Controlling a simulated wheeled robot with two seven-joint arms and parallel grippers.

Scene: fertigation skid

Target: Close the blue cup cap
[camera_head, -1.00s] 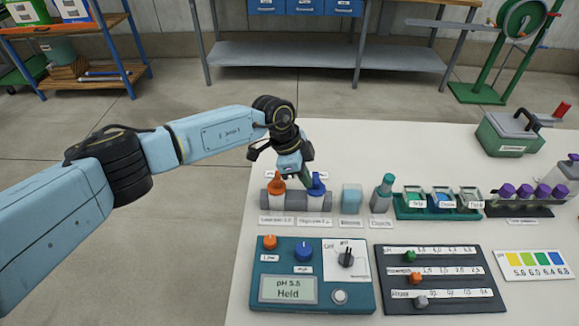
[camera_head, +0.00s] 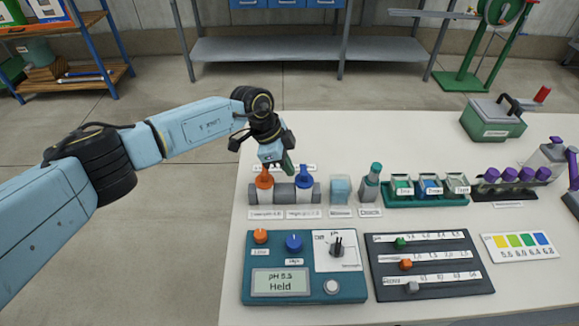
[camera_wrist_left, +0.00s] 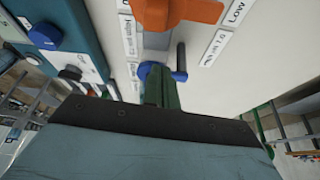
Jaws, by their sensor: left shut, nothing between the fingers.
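The blue cup cap (camera_head: 305,179) sits on the right-hand cup of a grey two-cup holder, beside an orange cap (camera_head: 265,179). I cannot tell how far the blue cap is closed. My left gripper (camera_head: 289,168) is shut and empty, pointing down just behind and left of the blue cap. In the left wrist view, the green fingers (camera_wrist_left: 161,90) are together and partly cover the blue cap (camera_wrist_left: 150,71). A dark post stands beside the cap there, and the orange cap (camera_wrist_left: 176,12) shows at the top. I cannot tell whether the fingers touch the blue cap.
In front stand a teal control box (camera_head: 305,287) and a dark slider panel (camera_head: 425,264). To the right are a pale blue block (camera_head: 340,190), a bottle (camera_head: 371,184), a green tray (camera_head: 428,203) and purple-capped vials (camera_head: 517,174). The table's left edge is near the cups.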

